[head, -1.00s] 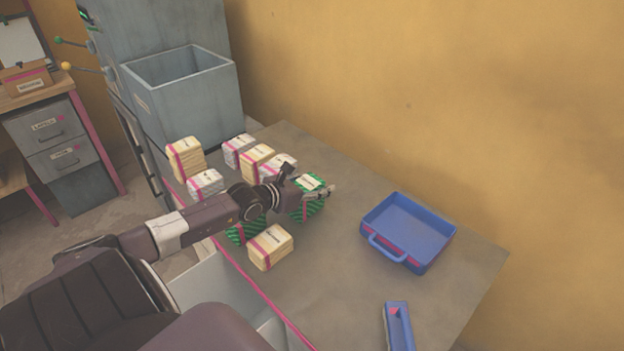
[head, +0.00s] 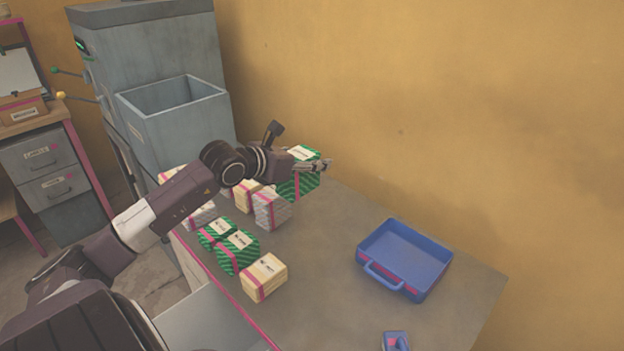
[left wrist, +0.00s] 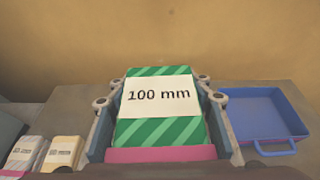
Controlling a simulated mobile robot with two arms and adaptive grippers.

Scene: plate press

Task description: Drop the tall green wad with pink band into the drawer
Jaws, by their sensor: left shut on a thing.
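My left gripper (head: 318,166) is shut on the green striped wad (head: 302,183) with a pink band, at the far end of the wads. In the left wrist view the wad (left wrist: 158,130) sits between both fingers, its white label reading "100 mm". It seems held above the table; its underside is hidden. A pale open drawer (head: 185,325) shows at the table's near left side, low in the head view, well away from the gripper. Part of it is cut off or hidden by my arm. My right gripper is not in view.
Two green wads (head: 237,251), a cream wad (head: 264,277) and a grey-white wad (head: 271,210) stand on the table (head: 320,270), with others partly behind my arm. A blue tray (head: 437,275) lies right. A grey bin (head: 185,125) stands behind. The table's middle is clear.

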